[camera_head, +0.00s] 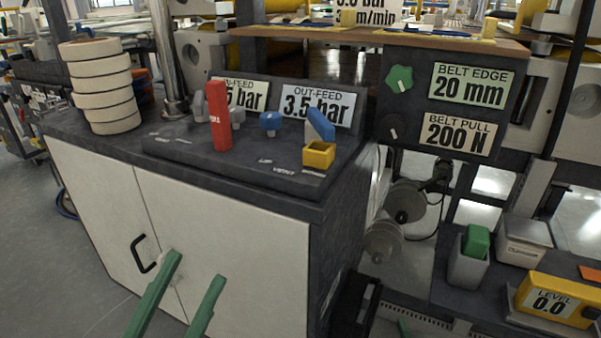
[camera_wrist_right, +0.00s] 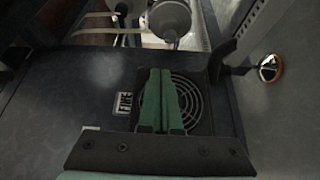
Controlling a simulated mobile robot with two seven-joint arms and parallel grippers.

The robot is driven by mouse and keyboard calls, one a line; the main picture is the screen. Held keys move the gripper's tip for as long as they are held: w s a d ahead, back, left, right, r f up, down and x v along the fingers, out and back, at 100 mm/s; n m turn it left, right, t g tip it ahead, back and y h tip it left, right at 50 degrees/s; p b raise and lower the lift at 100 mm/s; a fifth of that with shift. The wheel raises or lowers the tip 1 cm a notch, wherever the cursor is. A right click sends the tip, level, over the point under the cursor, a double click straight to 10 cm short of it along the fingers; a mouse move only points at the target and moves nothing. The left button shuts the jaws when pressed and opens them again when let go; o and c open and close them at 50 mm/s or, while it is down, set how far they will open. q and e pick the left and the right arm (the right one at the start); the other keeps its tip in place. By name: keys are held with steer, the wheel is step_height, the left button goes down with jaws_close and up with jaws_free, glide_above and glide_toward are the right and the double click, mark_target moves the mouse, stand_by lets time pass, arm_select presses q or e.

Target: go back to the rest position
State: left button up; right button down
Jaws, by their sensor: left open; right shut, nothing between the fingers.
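My left gripper (camera_head: 196,268) is at the bottom of the head view, in front of the white cabinet doors (camera_head: 235,240). Its two green fingers are spread apart with nothing between them. My right gripper (camera_wrist_right: 160,74) shows in the right wrist view. Its green fingers are together and hold nothing. They are seen over a dark surface with a round ringed grille (camera_wrist_right: 190,102); the gap to it cannot be told. In the head view a small green piece at the bottom edge may be part of this gripper.
The cabinet top carries a red lever (camera_head: 219,117), a blue lever over a yellow block (camera_head: 319,155), and stacked tape rolls (camera_head: 102,85). At right, a shelf holds a grey cup with a green block (camera_head: 476,240) and a yellow level display (camera_head: 553,299). Open floor (camera_head: 50,285) lies at left.

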steer(key=s+a+r+m+t+y, duration=0.15)
steer(key=s+a+r+y, duration=0.45)
steer(key=r, duration=0.9)
steer(key=s+a+r+m+t+y, duration=0.1)
steer(key=s+a+r+m+y, duration=0.2)
steer(key=s+r, duration=0.75)
steer(key=s+a+r+m+t+y, duration=0.15)
steer(key=s+a+r+y, duration=0.3)
steer(key=r, duration=1.35)
steer(key=w+d+f+m+g+h+p, duration=0.15)
steer(key=w+m+h+p, duration=0.45)
steer(key=p, duration=0.6)
arm_select(q)
steer(key=w+a+f+n+g+y+p, duration=0.35)
steer(key=w+n+y+p, duration=0.4)
steer(key=y, duration=0.25)
steer(key=s+a+f+n+g+y+p, duration=0.2)
steer(key=s+f+g+p, duration=0.6)
steer(key=p, duration=0.7)
steer(key=shift+s+n+g+y, duration=0.35)
steer(key=shift+s+g+y, duration=0.15)
steer(key=shift+s, duration=0.15)
arm_select(e)
steer(key=s+d+f+m+g+h, duration=0.4)
steer(key=s+f+g+h, duration=0.2)
steer(key=f+g, duration=0.4)
steer(key=shift+s+f+g, duration=0.3)
steer(key=shift+s+g, duration=0.25)
steer(key=shift+g, duration=0.3)
